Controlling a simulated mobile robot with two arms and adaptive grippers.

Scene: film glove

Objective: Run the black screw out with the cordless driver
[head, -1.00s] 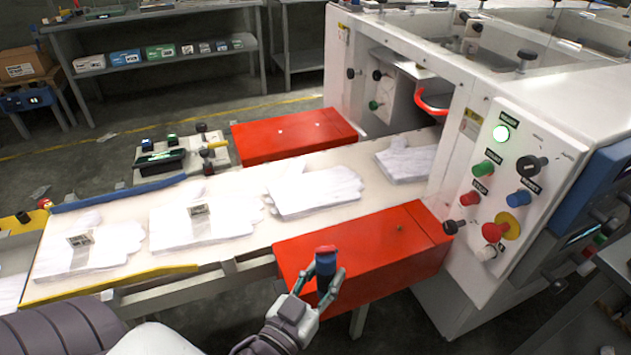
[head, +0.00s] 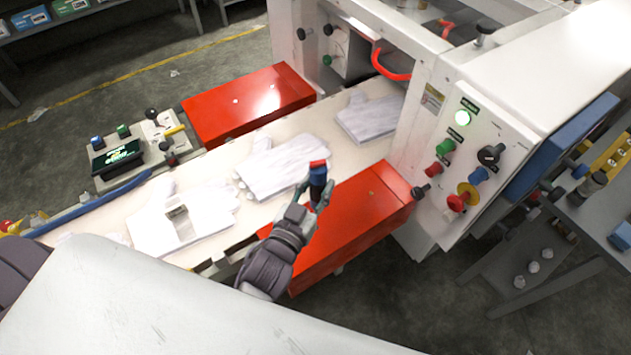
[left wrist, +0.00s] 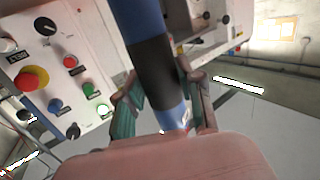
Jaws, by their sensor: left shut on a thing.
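My left gripper (head: 310,198) is shut on the cordless driver (head: 318,178), a blue and black cylinder with a red end pointing up. The driver is held above the near red cover (head: 345,225) beside the belt. In the left wrist view the driver (left wrist: 150,60) runs between the fingers, its blue and black body filling the middle. A small dark spot (head: 372,193) sits on top of the red cover, right of the driver; it may be the black screw, but it is too small to tell. The driver's tip is hidden. My right gripper is not in view.
White gloves (head: 282,165) lie along the conveyor belt (head: 225,170). A white machine with a button panel (head: 470,160) stands to the right, with a black knob (head: 420,192) jutting near the cover. A second red cover (head: 245,105) lies across the belt. A grey shelf (head: 590,215) stands far right.

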